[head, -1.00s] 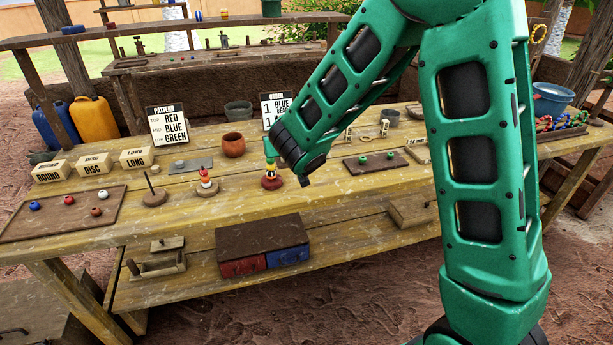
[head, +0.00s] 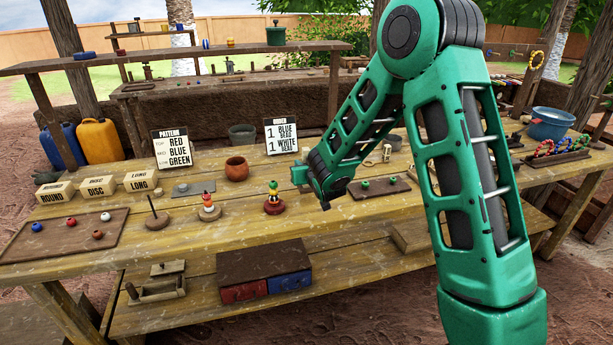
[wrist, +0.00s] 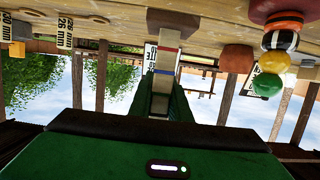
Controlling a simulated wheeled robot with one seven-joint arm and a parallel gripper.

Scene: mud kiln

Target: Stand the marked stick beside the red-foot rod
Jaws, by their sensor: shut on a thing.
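The red-foot rod (head: 274,208) stands on the table, stacked with a striped bead, an orange piece, a yellow bead and a green bead on top. It also shows upside down at the upper right of the wrist view (wrist: 277,40). My gripper (wrist: 160,104) is shut on the marked stick (wrist: 164,72), a pale stick with a red and a blue band. The stick's far end is by a dark brown block-like piece; I cannot tell whether they touch. In the head view my gripper (head: 301,175) is right of the rod, and the stick is hidden.
A terracotta pot (head: 236,169) stands behind the rod. A striped bead stack (head: 208,207) and a bare peg (head: 153,214) stand left of it. A board with green beads (head: 379,188) lies to the right. Pattern (head: 173,147) and order (head: 282,134) signs stand behind.

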